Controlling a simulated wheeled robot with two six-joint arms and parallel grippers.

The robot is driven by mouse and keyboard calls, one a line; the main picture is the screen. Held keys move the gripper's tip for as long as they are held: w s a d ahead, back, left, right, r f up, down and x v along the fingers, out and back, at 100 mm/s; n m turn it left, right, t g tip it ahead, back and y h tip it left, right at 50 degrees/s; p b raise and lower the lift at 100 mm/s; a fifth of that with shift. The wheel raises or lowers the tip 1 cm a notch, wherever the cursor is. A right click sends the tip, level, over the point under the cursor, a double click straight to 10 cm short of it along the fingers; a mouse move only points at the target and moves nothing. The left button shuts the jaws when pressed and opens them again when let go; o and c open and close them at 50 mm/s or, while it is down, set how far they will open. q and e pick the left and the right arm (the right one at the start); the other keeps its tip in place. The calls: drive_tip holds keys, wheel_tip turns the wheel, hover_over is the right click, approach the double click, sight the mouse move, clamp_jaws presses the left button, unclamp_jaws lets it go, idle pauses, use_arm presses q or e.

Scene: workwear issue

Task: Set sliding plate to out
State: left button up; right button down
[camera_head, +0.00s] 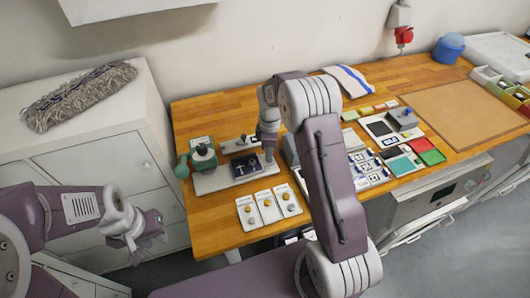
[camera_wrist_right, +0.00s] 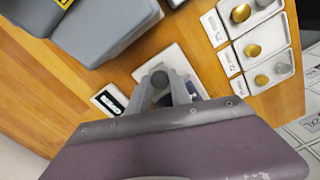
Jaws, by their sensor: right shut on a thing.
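Which part is the sliding plate I cannot tell for certain. My right gripper (camera_head: 268,158) points down at the board's right end, beside the dark block. In the right wrist view its fingers (camera_wrist_right: 168,88) are shut around a round grey knob (camera_wrist_right: 160,79) over the white board (camera_wrist_right: 150,66); the wrist hides most of what lies below. My left gripper (camera_head: 150,228) hangs off the table's left side, its opening unclear.
White trays with gold and silver buttons (camera_head: 269,206) lie in front of the board. A grey box (camera_wrist_right: 105,28) stands close to my right gripper. A cabinet with a grey mop head (camera_head: 78,95) is at the left. Cards and coloured trays (camera_head: 427,151) lie to the right.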

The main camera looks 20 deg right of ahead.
drive_tip(key=c, duration=1.2)
unclamp_jaws()
drive_tip(key=shift+d+r, duration=0.1)
drive_tip(key=shift+d, duration=0.1)
drive_tip(key=shift+o, duration=0.2)
drive_tip(key=shift+d, duration=0.1)
wheel_tip(320, 180, up, 9)
drive_tip(key=shift+b, duration=0.3)
